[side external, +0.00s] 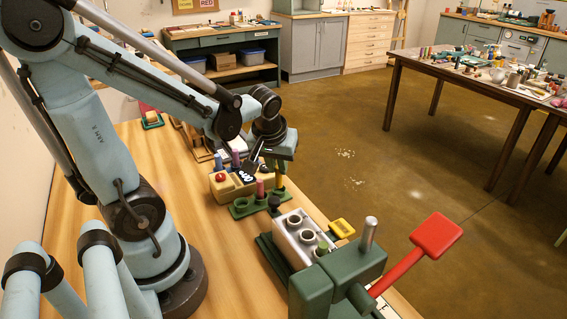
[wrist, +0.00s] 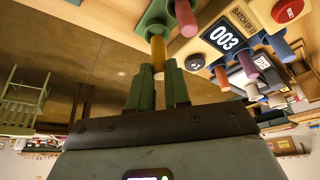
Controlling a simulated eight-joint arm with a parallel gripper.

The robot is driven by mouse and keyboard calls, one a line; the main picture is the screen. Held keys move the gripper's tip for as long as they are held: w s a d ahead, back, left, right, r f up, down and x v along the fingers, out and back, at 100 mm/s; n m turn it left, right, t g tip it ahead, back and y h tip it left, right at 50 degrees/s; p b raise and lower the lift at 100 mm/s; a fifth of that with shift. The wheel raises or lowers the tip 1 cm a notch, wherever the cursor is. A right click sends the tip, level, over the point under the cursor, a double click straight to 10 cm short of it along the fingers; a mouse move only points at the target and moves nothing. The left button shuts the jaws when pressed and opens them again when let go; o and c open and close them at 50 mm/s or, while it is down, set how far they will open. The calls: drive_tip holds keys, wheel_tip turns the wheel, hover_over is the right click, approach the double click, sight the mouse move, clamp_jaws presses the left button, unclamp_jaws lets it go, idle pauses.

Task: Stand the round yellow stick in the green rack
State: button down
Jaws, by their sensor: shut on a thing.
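The round yellow stick (side external: 279,180) is upright below my gripper (side external: 279,164) in the side view. In the wrist view, the yellow stick (wrist: 158,52) is between the two green fingers of my gripper (wrist: 159,76), which are shut on it. Its lower end meets the green rack (wrist: 155,14) at the rack's far-right end in the side view, where the rack (side external: 241,209) also shows. I cannot tell how deep the stick sits in a hole. A pink stick (side external: 260,188) stands in the rack beside it.
A tan box with a red button (side external: 221,178) and a 003 display (wrist: 223,40) stands right behind the rack. A grey block with round holes (side external: 299,236) and a green press with a red lever (side external: 422,246) stand in front. Bare wood lies left of the rack.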

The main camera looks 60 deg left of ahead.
drive_tip(key=shift+f, duration=0.75)
idle(0.4)
idle(0.5)
drive_tip(key=c, duration=1)
unclamp_jaws()
wheel_tip(320, 180, up, 8)
idle(0.4)
